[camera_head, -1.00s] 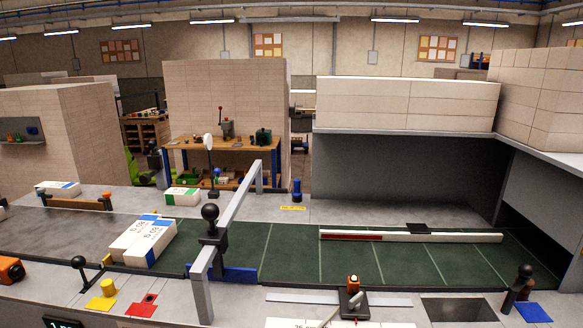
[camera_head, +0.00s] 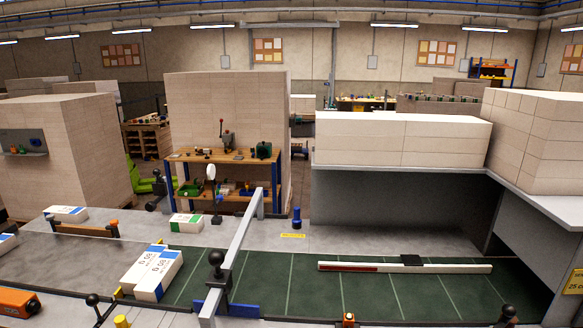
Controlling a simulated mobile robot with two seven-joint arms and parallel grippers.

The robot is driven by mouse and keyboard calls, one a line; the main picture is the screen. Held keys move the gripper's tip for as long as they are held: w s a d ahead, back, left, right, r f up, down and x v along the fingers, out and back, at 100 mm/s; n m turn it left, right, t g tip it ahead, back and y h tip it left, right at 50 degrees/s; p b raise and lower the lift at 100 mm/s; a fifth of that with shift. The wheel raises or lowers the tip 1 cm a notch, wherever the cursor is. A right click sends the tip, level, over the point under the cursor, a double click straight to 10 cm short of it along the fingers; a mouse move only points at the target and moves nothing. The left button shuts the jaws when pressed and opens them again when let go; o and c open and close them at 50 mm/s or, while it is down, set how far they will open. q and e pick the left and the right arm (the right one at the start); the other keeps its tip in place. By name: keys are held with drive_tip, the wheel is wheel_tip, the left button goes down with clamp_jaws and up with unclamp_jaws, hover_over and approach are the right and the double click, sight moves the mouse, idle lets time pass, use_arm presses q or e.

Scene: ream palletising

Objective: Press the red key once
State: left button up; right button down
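The red key is not in view now; the near bench front where a red pad lay beside a yellow one earlier is cut off by the lower edge. The top of a yellow knob (camera_head: 122,321) and a black ball-topped lever (camera_head: 92,300) show at the lower left edge. Neither of my grippers is in the picture.
A white rail (camera_head: 450,269) with a red stretch lies to the right. An orange device (camera_head: 18,302) stands at lower left.

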use_arm(q)
clamp_jaws()
idle(0.3)
idle(1.0)
